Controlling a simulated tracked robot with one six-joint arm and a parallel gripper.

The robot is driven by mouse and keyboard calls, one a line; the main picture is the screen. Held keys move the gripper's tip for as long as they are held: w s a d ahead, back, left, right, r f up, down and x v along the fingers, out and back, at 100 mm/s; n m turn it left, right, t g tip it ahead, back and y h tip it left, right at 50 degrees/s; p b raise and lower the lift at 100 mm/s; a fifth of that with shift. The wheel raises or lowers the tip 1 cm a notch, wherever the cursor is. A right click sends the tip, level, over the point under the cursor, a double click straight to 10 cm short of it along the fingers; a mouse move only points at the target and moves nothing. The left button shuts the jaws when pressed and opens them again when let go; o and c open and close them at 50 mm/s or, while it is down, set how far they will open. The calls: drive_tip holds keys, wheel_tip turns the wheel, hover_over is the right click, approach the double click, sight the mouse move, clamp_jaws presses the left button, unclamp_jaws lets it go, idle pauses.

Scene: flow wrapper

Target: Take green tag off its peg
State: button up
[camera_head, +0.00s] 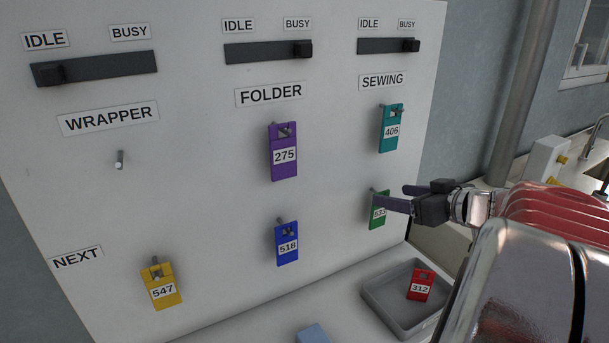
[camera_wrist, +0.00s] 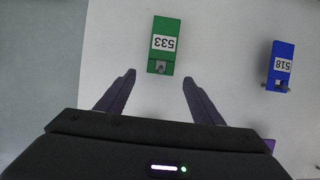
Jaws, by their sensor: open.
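The green tag (camera_head: 377,211), with a white label, hangs on its peg at the lower right of the white board, below the SEWING column. In the wrist view the green tag (camera_wrist: 164,44) appears upside down with its label reading 533, and the peg shows at its near end. My gripper (camera_head: 408,198) is open and empty, just right of the green tag in the head view, with one finger overlapping part of it. In the wrist view my gripper's fingers (camera_wrist: 158,80) are spread, one on each side of the tag's line, and the tag lies just beyond the fingertips.
A blue tag 518 (camera_head: 287,244) hangs left of the green one, and a teal tag 406 (camera_head: 391,131) above it. Purple 275 (camera_head: 283,158) and yellow 547 (camera_head: 161,285) tags hang further left. The WRAPPER peg (camera_head: 120,160) is bare. A grey tray (camera_head: 386,316) below holds a red tag (camera_head: 420,285).

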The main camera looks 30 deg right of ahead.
sight(383, 193)
drive_tip(key=shift+x, duration=3.05)
drive_tip(key=c, duration=1.1)
drive_tip(key=shift+r, duration=0.4)
drive_tip(key=shift+s, duration=0.4)
drive_tip(key=shift+s, duration=0.4)
drive_tip(key=shift+s, duration=0.35)
drive_tip(key=shift+s, duration=0.35)
